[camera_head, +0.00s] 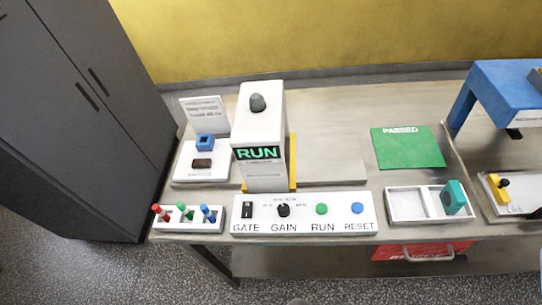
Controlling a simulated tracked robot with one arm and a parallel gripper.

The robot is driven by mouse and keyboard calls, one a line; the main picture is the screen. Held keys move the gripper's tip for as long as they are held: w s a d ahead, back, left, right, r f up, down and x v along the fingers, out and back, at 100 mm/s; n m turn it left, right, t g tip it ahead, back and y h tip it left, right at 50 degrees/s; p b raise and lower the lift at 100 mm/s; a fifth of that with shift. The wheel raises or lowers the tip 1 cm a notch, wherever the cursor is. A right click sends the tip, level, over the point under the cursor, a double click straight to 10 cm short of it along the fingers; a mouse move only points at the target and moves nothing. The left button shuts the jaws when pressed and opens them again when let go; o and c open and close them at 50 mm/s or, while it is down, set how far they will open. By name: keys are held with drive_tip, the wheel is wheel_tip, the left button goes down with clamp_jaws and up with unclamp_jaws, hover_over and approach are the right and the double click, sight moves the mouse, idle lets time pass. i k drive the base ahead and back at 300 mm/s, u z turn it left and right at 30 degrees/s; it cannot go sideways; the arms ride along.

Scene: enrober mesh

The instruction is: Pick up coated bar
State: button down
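A small dark brown bar (203,163), which looks like the coated bar, lies on a white plate (183,175) at the left of the bench. A blue block with a dark opening (205,142) sits just behind it on the same plate. The bar is unobstructed from this view.
A white machine column reading RUN (265,180) stands right of the plate. In front are a control panel (305,225) and a rack with red, green and blue pegs (188,223). A green PASSED mat (408,147) and a divided white tray (407,204) are right. Dark cabinets (70,110) stand left.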

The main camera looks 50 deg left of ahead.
sight(206, 163)
drive_tip(key=z, duration=0.2)
drive_tip(key=k, duration=0.7)
drive_tip(key=u, duration=1.35)
